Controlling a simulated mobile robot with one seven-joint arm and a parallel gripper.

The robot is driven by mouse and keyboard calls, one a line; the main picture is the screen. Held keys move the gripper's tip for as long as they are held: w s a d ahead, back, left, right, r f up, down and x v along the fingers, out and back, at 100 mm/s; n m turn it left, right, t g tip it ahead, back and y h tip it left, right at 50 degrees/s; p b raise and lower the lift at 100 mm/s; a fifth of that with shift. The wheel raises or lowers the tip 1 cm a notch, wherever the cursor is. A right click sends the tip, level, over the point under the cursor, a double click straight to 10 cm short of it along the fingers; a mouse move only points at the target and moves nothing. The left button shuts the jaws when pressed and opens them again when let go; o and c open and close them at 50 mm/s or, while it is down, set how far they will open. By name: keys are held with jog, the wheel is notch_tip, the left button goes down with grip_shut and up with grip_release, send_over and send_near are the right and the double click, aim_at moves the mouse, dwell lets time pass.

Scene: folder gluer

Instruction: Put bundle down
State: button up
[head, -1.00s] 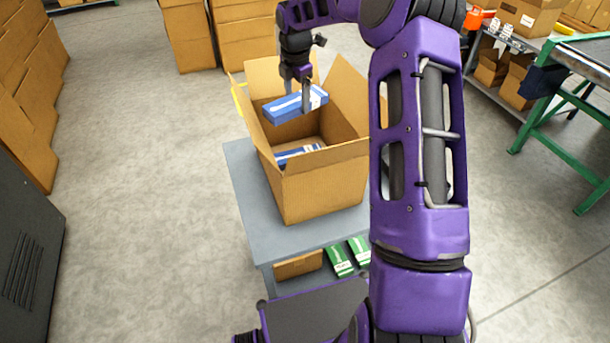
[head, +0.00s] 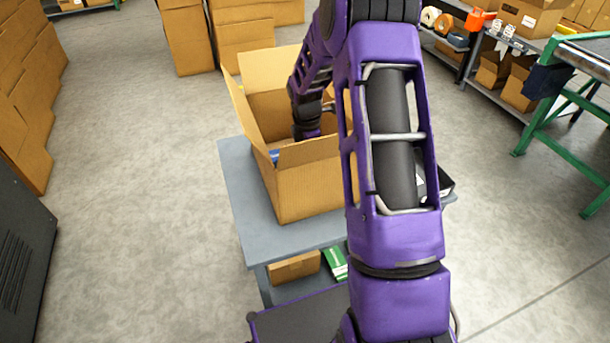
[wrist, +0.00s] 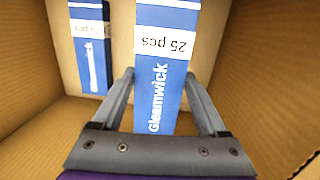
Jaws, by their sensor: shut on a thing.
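My gripper (wrist: 160,80) is shut on a blue and white bundle (wrist: 159,60) marked "25 pcs" and "Gleamwick", one finger on each side of it. The gripper and bundle are down inside the open cardboard box (head: 310,185), low near its floor in the wrist view. A second blue bundle (wrist: 90,50) lies in the box to the left, apart from the held one. In the head view my arm hides the gripper and the held bundle. I cannot tell whether the held bundle touches the box floor.
The box stands with its flaps open on a grey cart (head: 245,190). A green carton (head: 336,262) and a brown box (head: 295,268) sit on the lower shelf. Box walls are close around the gripper. Stacked cartons (head: 25,90) stand at left; the floor between is clear.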

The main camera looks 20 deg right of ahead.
notch_tip(320, 180, down, 8)
jog(key=shift+s+f+b, duration=0.1)
jog(key=shift+f+b, duration=0.15)
jog(key=shift+b, duration=0.35)
jog(key=shift+f, duration=0.15)
jog(key=o, duration=1.4)
jog(key=r, duration=0.4)
jog(key=r+p, duration=0.1)
jog(key=r, duration=0.3)
jog(key=s+a+r+p, duration=0.1)
jog(key=r, duration=0.3)
jog(key=shift+r, duration=0.1)
